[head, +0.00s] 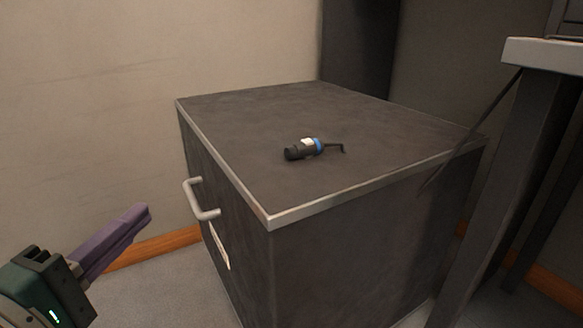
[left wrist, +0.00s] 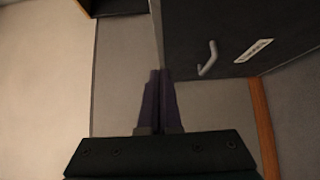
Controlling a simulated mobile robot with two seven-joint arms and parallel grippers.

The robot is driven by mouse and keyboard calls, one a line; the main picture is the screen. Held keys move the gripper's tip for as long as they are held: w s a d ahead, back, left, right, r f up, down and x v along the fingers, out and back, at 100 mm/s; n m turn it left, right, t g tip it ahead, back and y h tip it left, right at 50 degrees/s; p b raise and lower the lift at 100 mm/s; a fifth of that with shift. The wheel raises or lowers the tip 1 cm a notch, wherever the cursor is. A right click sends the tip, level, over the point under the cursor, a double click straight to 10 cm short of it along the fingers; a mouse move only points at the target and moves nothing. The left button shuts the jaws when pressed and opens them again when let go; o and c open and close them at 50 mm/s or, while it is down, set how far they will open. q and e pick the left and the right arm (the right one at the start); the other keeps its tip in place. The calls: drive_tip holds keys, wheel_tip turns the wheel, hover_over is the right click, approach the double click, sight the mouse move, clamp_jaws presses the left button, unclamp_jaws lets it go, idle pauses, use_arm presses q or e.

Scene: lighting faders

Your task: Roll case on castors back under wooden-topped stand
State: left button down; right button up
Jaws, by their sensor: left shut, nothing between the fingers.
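The dark grey case (head: 345,255) with metal-edged top stands on the floor in the head view. Its left face carries a pale handle (head: 203,200) and a white label (head: 220,245). Its castors are not visible. A dark-legged stand (head: 500,190) with a pale-edged top is at the right, beside the case; only part shows. My left gripper (head: 142,213) is shut and empty, left of the handle and apart from it. In the left wrist view the shut fingers (left wrist: 160,75) point toward the case (left wrist: 185,40), left of the handle (left wrist: 208,58). My right gripper is not in view.
A thin dark cable hangs from the stand by the case's right edge. A beige wall (head: 90,110) with wooden skirting (head: 155,248) stands behind. Carpet (head: 150,295) left of the case is clear.

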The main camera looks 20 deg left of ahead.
use_arm(q)
drive_tip(key=w, duration=0.1)
drive_tip(key=b, duration=0.3)
approach(221, 163)
drive_tip(key=w+a, duration=0.3)
drive_tip(key=w, duration=0.1)
drive_tip(key=shift+w+d, duration=1)
drive_tip(key=shift+d, duration=0.05)
drive_tip(key=shift+w, duration=0.1)
